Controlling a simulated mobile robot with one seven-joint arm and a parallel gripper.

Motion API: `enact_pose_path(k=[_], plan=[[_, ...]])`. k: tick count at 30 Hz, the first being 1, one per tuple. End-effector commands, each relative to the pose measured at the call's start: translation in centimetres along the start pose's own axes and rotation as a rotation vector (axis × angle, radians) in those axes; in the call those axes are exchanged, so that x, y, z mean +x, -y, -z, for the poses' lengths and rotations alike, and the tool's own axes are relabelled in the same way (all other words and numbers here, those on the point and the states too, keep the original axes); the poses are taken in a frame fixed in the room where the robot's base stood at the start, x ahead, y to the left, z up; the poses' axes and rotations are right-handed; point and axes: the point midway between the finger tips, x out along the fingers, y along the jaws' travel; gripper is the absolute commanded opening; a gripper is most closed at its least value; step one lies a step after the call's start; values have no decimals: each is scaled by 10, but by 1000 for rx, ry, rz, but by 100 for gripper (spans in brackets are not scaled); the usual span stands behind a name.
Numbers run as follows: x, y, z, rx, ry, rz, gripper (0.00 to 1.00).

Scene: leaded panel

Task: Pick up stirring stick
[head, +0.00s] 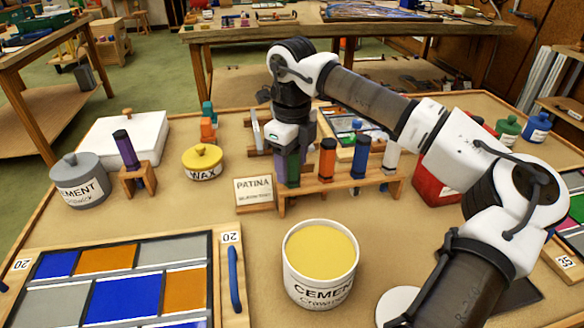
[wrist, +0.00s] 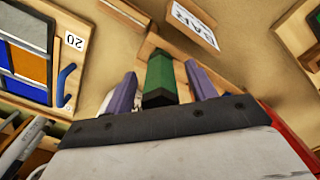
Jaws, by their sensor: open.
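A green stick (wrist: 161,76) stands in the wooden rack (head: 330,187) with other coloured sticks, and it also shows in the head view (head: 294,168). The frames do not show for certain which of these is the stirring stick. My gripper (head: 287,172) points down over the left end of the rack. In the wrist view its two purplish fingers (wrist: 161,88) are open, one on each side of the green stick, with small gaps. My gripper partly hides the green stick in the head view.
Orange (head: 327,158), blue (head: 361,155) and white (head: 390,156) sticks stand close to the right in the rack. A PATINA sign (head: 254,192) stands left of it. An open cement tub (head: 320,265) is in front. A purple stick (head: 126,150) stands in a block at left.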

Motion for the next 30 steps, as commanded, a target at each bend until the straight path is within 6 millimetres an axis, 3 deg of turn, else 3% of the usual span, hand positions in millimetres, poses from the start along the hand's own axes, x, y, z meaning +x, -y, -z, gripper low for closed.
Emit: enact_pose_path(k=[2,12,23,30], plan=[[0,0,0,0,0,0,54],[0,0,0,0,-1,0,9],[-5,0,0,1,-1,1,8],[-34,0,0,2,0,3,8]])
